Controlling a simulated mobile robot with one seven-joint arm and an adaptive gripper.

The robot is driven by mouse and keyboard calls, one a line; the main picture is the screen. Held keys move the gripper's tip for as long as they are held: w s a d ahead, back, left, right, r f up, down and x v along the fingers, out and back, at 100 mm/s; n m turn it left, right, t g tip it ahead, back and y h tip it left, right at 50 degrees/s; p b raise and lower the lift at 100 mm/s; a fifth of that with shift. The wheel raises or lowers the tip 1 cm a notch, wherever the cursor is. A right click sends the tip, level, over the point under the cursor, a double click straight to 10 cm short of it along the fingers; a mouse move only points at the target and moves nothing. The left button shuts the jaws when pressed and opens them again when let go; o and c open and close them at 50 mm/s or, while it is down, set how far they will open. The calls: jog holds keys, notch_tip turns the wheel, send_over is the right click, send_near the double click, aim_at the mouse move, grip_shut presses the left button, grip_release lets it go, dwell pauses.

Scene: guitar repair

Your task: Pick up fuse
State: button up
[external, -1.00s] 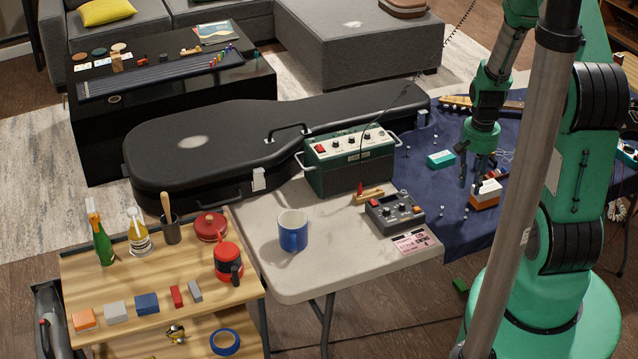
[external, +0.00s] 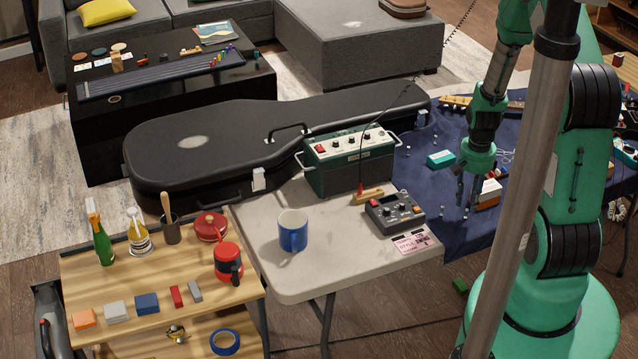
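My gripper (external: 467,203) points down over the front part of the navy cloth (external: 425,185). Its two fingers look apart, with nothing visible between them. Several tiny pale pieces lie scattered on the cloth. One small pale piece (external: 466,213) is just below the fingertips; at this size I cannot tell whether it is the fuse or whether the fingers touch it. Another small piece (external: 442,209) lies to its left.
An orange-and-white block (external: 488,194) stands just right of my gripper, partly hidden. A teal box (external: 441,159) lies behind left. A grey pedal device (external: 394,213) and a green amplifier (external: 348,163) stand on the pale table (external: 340,262) to the left.

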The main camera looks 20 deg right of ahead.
aim_at(467, 210)
jog(key=shift+s+a+f+b, duration=0.1)
jog(key=shift+f+b, duration=0.3)
jog(key=shift+f, duration=1.9)
grip_shut()
